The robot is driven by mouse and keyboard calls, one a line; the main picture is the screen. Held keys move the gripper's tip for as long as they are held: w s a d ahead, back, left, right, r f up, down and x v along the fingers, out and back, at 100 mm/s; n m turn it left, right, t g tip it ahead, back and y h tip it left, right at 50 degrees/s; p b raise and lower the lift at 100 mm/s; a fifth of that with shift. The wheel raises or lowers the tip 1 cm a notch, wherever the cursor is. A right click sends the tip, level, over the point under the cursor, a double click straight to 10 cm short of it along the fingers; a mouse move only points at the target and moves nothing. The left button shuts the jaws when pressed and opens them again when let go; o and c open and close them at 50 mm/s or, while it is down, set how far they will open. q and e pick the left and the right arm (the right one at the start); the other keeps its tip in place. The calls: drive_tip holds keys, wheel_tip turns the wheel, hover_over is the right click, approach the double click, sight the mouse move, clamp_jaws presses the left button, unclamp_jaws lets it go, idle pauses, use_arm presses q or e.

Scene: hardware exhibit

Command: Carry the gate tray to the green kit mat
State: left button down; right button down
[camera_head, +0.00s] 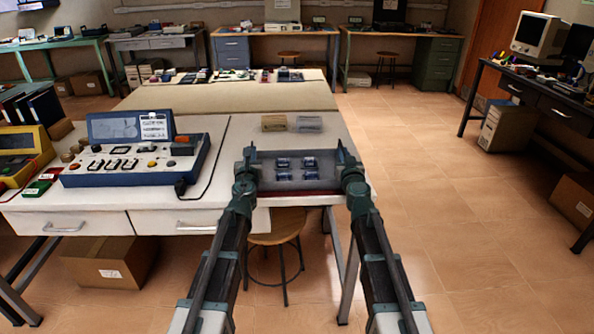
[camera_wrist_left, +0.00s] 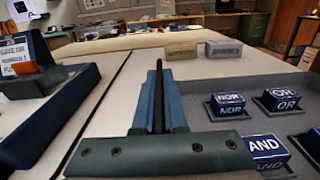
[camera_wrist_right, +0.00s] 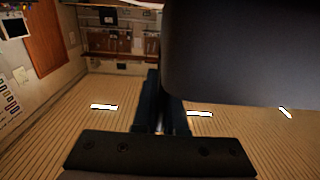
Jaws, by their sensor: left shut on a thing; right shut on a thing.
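The gate tray (camera_head: 296,167) is grey and holds several blue blocks, which read NOR, OR and AND in the left wrist view (camera_wrist_left: 283,82). It is near the front edge of the table, roughly level. My left gripper (camera_head: 250,155) is shut on its left side and my right gripper (camera_head: 343,156) on its right side. In the right wrist view the tray is a large dark shape (camera_wrist_right: 245,50). A red strip shows just below the tray's front edge; the gap under the tray is hard to judge. I cannot make out a green kit mat.
A blue console (camera_head: 130,165) stands on the white table (camera_head: 232,140) left of the tray, its cable running toward my left gripper. Tan and grey blocks (camera_head: 275,123) (camera_head: 309,124) lie behind the tray. A stool (camera_head: 278,228) is under the table. Open floor (camera_head: 450,200) lies to the right.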

use_arm(q)
drive_tip(key=shift+r, duration=0.2)
use_arm(e)
drive_tip(key=shift+r, duration=0.15)
